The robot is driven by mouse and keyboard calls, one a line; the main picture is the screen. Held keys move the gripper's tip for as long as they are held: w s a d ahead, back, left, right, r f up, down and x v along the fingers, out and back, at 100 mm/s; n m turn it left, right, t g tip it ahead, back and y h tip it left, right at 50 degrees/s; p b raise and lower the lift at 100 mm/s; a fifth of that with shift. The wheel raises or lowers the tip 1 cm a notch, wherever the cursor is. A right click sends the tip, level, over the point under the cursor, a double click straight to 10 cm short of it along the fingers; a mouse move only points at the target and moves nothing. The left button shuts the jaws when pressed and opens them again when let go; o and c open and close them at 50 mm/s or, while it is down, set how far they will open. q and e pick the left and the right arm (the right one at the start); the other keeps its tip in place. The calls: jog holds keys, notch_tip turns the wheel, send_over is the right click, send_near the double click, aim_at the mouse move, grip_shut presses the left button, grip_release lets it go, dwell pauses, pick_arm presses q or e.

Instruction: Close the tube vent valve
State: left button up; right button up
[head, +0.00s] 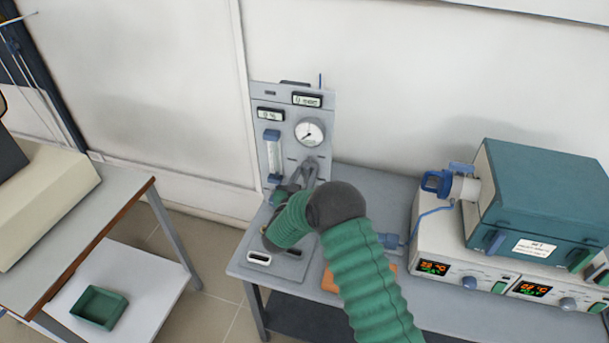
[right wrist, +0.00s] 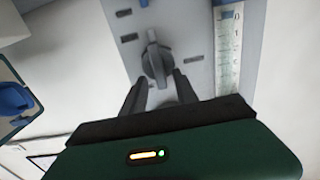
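A dark grey lever knob (right wrist: 155,60) sits on the grey upright gas panel (right wrist: 190,20) in the right wrist view. It is the likely vent valve, but its labels are too small to read. My right gripper (right wrist: 160,78) has its two dark fingers apart, one on either side of the knob's lower end. I cannot tell whether they touch it. In the head view the right gripper (head: 311,169) reaches the panel (head: 262,98) below the round gauge (head: 310,132), and the knob is mostly hidden there. My left gripper is not in view.
A flowmeter tube (head: 272,152) stands beside the knob. A teal tube furnace (head: 545,190) with a blue-clamped end (head: 437,183) stands on the bench at right, with a blue hose leading from it. A green tray (head: 99,308) lies on the left table's lower shelf.

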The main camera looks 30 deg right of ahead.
jog(key=shift+d+f, duration=0.1)
jog(key=shift+d, duration=0.05)
jog(key=shift+a, duration=0.35)
grip_shut()
jog(key=shift+d, duration=0.1)
jog(key=shift+w+n, duration=0.1)
jog(key=shift+n, duration=0.2)
jog(key=n, duration=0.5)
jog(key=w+a+f+n+p, duration=0.1)
jog(key=n, duration=0.5)
jog(key=f+n+p, duration=0.1)
jog(key=n, duration=0.5)
jog(key=shift+w+a, duration=0.2)
jog(key=shift+a, duration=0.1)
jog(key=shift+n, duration=0.4)
